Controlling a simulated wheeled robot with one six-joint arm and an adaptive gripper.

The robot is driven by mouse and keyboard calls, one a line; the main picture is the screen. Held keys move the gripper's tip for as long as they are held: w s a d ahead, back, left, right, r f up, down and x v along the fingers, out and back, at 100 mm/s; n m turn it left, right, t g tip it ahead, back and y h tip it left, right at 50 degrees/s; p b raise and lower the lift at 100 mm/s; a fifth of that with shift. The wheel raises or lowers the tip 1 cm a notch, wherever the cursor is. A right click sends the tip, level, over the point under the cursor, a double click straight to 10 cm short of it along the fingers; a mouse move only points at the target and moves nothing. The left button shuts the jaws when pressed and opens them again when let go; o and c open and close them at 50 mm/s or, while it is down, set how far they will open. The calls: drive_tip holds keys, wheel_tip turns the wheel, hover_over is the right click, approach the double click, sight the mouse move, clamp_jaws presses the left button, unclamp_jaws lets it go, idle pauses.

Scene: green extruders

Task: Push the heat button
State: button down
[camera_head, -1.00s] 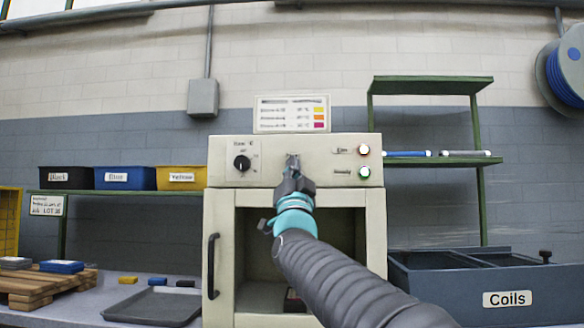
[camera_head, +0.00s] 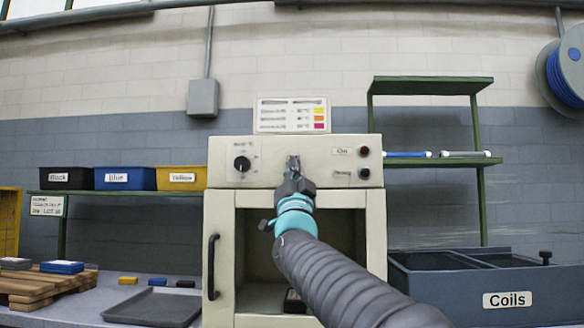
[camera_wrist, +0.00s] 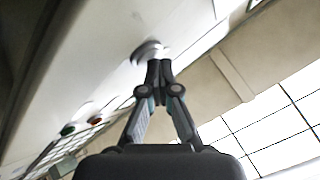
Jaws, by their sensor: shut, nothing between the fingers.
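A cream oven-like cabinet (camera_head: 225,200) has a control panel (camera_head: 320,148) along its top, with a black knob (camera_head: 242,163) at left. Two indicator lamps sit at the panel's right, an upper one (camera_head: 364,151) and a lower one (camera_head: 364,173), both dark. My gripper (camera_head: 293,162) is shut and empty in front of the panel's middle, hiding what is behind it. In the wrist view, a round silvery button-like piece (camera_wrist: 148,50) is at the tips of my gripper (camera_wrist: 160,66); they look close or touching, I cannot tell which. Its label is hidden.
A printed chart (camera_head: 291,115) stands on top of the cabinet. A dark handle (camera_head: 212,267) is on the cabinet's left front. Labelled bins (camera_head: 126,179) are on a shelf at left. A Coils container (camera_head: 440,290) is at right, with a green shelf (camera_head: 430,86) behind.

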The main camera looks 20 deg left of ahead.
drive_tip(key=shift+s+f, duration=0.1)
idle(0.3)
drive_tip(key=shift+s+d+b, duration=0.1)
drive_tip(key=shift+s+b, duration=0.05)
drive_tip(key=shift+b, duration=0.25)
drive_tip(key=shift+s, duration=0.1)
drive_tip(key=s+d+b, duration=0.1)
drive_tip(key=s+b, duration=0.2)
drive_tip(key=s, duration=0.3)
drive_tip(key=shift+d, duration=0.2)
drive_tip(key=shift+w, duration=0.1)
idle(0.4)
